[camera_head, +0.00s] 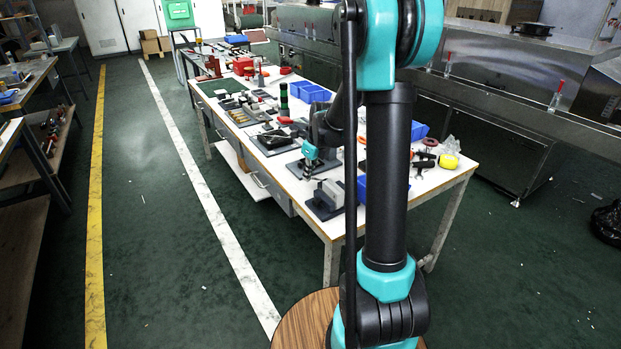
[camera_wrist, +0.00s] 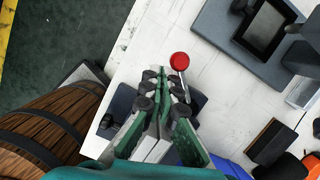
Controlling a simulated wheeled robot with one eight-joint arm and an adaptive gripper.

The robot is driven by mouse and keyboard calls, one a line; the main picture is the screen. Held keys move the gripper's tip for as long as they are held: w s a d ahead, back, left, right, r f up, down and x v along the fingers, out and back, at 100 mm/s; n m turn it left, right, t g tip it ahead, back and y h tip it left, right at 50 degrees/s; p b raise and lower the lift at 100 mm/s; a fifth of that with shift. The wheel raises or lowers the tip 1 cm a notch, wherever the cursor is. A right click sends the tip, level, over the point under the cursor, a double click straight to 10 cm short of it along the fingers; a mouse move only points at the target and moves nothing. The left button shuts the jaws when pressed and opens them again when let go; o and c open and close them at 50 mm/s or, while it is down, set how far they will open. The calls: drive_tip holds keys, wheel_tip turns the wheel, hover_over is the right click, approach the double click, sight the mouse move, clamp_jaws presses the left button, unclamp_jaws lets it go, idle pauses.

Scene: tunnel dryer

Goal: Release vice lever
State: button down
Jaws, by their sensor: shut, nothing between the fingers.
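In the wrist view, the vice lever shows as a round red knob (camera_wrist: 180,61), just past my fingertips and slightly to their right. My gripper (camera_wrist: 163,78) is shut and empty. Its fingers hide most of the vice; only parts of a dark grey base (camera_wrist: 200,104) and a pale block show around them. Whether the fingertips touch the lever, I cannot tell. In the head view, my gripper (camera_head: 309,165) is above the front of the white workbench, and the vice (camera_head: 327,198) with its dark base and pale block is close below it. The red knob cannot be made out there.
In the wrist view, another dark fixture (camera_wrist: 262,32) is at the upper right. The green floor left of the bench is open.

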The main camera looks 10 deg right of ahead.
drive_tip(key=shift+w+d, duration=0.1)
drive_tip(key=shift+w, duration=0.95)
drive_tip(key=shift+w+d, duration=0.2)
drive_tip(key=shift+w, duration=0.45)
